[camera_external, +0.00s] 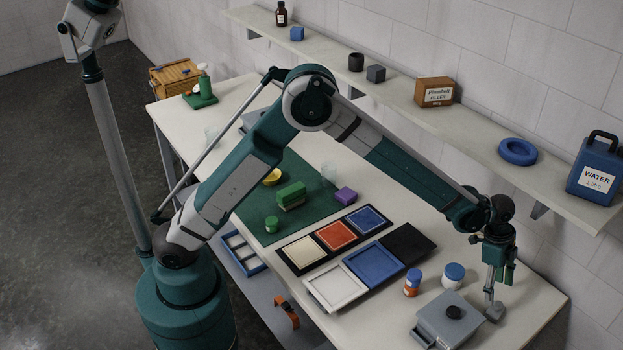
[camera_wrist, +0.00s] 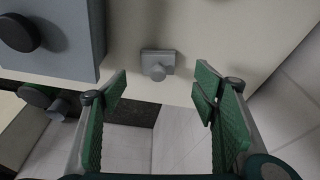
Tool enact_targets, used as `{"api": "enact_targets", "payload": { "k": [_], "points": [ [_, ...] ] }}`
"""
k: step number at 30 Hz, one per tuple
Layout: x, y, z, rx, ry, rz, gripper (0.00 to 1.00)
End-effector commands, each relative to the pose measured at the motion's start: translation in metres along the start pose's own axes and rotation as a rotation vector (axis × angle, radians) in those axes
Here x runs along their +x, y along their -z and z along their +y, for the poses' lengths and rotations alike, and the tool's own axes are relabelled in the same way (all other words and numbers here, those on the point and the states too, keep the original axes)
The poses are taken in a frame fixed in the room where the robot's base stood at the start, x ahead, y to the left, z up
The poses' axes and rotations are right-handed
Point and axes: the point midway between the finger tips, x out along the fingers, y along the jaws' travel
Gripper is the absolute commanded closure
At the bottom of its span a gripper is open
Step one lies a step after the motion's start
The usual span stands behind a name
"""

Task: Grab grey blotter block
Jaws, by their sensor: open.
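A small grey block with a round knob on top, which looks like the blotter block (camera_external: 494,312), sits on the table near its right end. In the wrist view the same block (camera_wrist: 157,52) lies near the table edge, just beyond the fingertips and roughly centred between them. My gripper (camera_external: 490,290) points down over that end of the table, close to the block. In the wrist view my gripper (camera_wrist: 160,88) is open with two green-padded fingers wide apart and nothing between them. I cannot tell the exact height above the block.
A larger grey box with a black knob (camera_external: 438,326) stands left of the block; it also shows in the wrist view (camera_wrist: 75,55). A blue-lidded jar (camera_external: 453,276) and an orange bottle (camera_external: 411,284) stand behind it. The wall shelf (camera_external: 470,125) runs along the back.

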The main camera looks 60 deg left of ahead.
Motion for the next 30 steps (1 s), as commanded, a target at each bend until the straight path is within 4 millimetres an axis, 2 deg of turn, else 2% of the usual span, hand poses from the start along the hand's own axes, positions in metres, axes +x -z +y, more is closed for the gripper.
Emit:
{"api": "enact_targets", "payload": {
  "k": [13, 24, 30],
  "points": [
    [0.004, 0.002, 0.001, 0.004, -0.002, -0.001, 0.40],
    [0.027, 0.002, 0.001, 0.005, -0.002, -0.001, 0.40],
    [0.029, 0.002, 0.001, 0.004, -0.002, -0.001, 0.40]
  ]
}}
